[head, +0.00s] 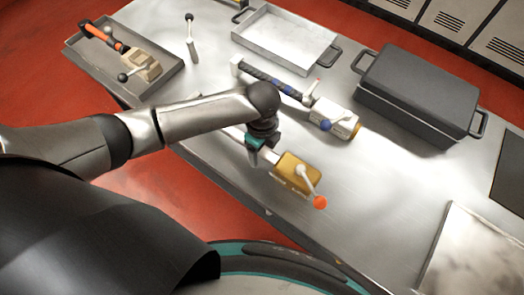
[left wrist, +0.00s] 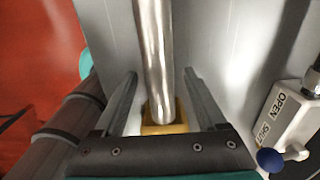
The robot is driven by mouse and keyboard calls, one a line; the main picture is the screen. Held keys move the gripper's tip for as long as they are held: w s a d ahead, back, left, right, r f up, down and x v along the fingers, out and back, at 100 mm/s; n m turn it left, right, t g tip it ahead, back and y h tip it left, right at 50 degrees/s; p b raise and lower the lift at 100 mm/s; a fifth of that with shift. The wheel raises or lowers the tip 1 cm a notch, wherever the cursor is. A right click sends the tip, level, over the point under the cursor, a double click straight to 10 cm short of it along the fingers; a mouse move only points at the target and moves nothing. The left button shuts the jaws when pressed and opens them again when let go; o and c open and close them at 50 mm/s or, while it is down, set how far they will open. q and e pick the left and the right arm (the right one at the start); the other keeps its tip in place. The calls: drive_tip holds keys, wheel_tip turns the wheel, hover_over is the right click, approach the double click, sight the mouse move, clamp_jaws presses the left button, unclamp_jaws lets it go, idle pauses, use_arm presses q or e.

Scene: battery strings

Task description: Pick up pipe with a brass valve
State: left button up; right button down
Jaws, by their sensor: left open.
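The pipe with a brass valve lies on the metal table. Its brass block (head: 297,172) has a pale lever with an orange ball, and its plain metal pipe runs up-left, partly hidden by my arm. My left gripper (head: 262,141) is over the pipe close to the block. In the left wrist view, the silver pipe (left wrist: 154,50) runs between the two open fingers of the gripper (left wrist: 160,74), with a gap on each side. The yellow block (left wrist: 166,124) shows partly behind the pipe's end. My right gripper is not in view.
A white valve (head: 333,117) with a blue knob and dark-wrapped pipe lies close by, right in the wrist view (left wrist: 290,115). A dark box (head: 415,90), a metal tray (head: 284,38) and a grey tray (head: 165,78) holding an orange-handled valve stand farther back.

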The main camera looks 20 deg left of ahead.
use_arm(q)
clamp_jaws()
idle(0.5)
drive_tip(key=shift+w+r, duration=0.15)
idle(0.4)
